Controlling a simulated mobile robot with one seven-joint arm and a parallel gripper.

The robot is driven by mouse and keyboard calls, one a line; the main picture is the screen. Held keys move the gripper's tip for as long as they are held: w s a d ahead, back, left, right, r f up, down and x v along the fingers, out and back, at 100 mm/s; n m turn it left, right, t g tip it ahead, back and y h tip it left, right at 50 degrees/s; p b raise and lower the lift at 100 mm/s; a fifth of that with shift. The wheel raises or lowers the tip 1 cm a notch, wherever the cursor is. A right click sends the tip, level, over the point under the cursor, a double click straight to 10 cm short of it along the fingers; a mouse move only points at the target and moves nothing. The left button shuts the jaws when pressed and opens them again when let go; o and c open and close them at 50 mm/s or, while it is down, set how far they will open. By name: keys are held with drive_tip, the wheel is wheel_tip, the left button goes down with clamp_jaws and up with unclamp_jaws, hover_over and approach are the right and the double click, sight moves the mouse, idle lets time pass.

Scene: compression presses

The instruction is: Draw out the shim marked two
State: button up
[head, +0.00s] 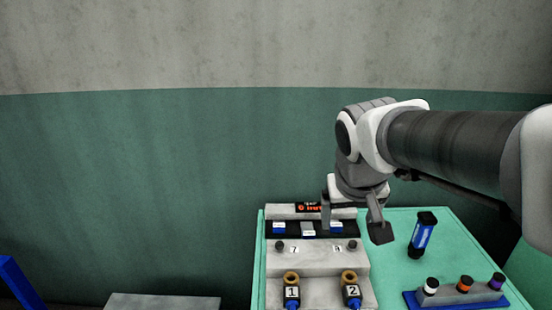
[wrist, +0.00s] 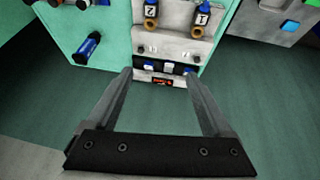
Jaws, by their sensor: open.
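In the wrist view the shim marked two (wrist: 151,10) is at the top, left of the shim marked 1 (wrist: 202,16). My gripper (head: 352,226) is open and empty, above the back of the press and apart from both shims. Its two fingers (wrist: 158,75) also show in the wrist view, spread wide.
The press stands on a green table (head: 395,270) and has an orange display (head: 310,208) at its back. A blue and black cylinder (head: 422,235) stands to the right. A blue rack (head: 413,300) with several coloured-top pieces is at the front right. A grey block (head: 160,302) is at lower left.

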drive_tip(key=w+a+f, duration=0.1)
drive_tip(key=w+a, duration=0.1)
drive_tip(key=w, duration=0.7)
drive_tip(key=y+p, duration=0.1)
drive_tip(key=p, duration=0.3)
hover_over(279, 226)
drive_tip(key=s, duration=0.7)
wheel_tip(279, 226, down, 16)
drive_tip(key=shift+g, duration=0.3)
drive_tip(key=p+x, duration=0.1)
drive_tip(key=x, duration=1.6)
drive_tip(key=shift+w+a+r, duration=0.1)
drive_tip(key=shift+w+a, duration=0.05)
drive_tip(key=shift+a, duration=0.05)
clamp_jaws()
